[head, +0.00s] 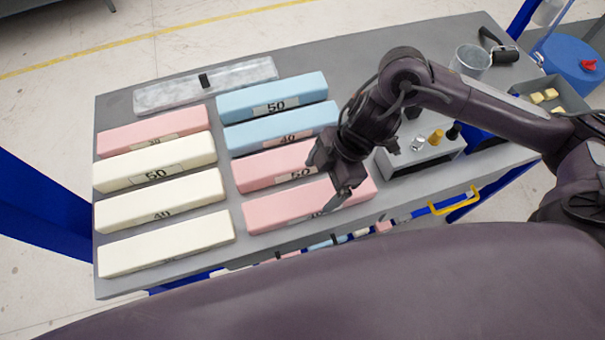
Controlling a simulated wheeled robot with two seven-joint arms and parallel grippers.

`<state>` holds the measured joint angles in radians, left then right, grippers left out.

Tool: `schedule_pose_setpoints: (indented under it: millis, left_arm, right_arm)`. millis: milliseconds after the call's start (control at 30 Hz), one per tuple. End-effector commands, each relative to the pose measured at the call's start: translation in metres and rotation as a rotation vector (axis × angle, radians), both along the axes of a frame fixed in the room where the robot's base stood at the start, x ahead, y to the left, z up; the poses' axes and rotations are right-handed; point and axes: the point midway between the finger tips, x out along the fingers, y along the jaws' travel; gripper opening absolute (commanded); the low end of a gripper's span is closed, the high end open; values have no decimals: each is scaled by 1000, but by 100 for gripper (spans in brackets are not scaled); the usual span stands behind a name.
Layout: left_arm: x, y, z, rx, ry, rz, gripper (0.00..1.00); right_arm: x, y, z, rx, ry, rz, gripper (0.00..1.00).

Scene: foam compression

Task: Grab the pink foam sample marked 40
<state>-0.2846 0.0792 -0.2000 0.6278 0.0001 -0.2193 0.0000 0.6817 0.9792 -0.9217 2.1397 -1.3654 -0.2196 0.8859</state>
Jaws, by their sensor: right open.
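A long pink foam block (285,207) lies at the front of the right column of blocks. Its label is mostly covered by my right gripper, so I cannot read the whole number. My right gripper (341,197) is over the right part of this block, jaws open, with nothing held. I cannot tell whether its fingers touch the foam. Another pink block (258,172), marked 50, lies just behind. A third pink block (122,138) at the back left seems marked 30. My left gripper is not in view.
Cream blocks (135,258) fill the left column. Blue blocks (235,105) lie behind the pink ones. A grey holder with small knobs (430,152) stands right of the gripper. A clear cup (470,61) is at the back right.

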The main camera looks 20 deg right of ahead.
Motion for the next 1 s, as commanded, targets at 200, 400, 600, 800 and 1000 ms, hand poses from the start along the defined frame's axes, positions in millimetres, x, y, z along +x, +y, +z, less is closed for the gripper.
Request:
schedule_pose_setpoints:
  millis: [200, 400, 600, 800, 1000]
  left_arm:
    - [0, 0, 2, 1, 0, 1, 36]
    - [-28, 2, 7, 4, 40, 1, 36]
    - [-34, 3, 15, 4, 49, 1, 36]
    - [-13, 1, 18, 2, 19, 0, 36]
    - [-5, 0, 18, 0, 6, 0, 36]
  right_arm:
    - [-2, 3, -12, -2, 9, 2, 89]
    - [-3, 11, -33, -4, 8, 0, 89]
    - [-4, 20, -62, -3, 8, 0, 89]
    - [-4, 24, -74, -4, 4, 2, 89]
    - [-4, 24, -74, -4, 3, 1, 85]
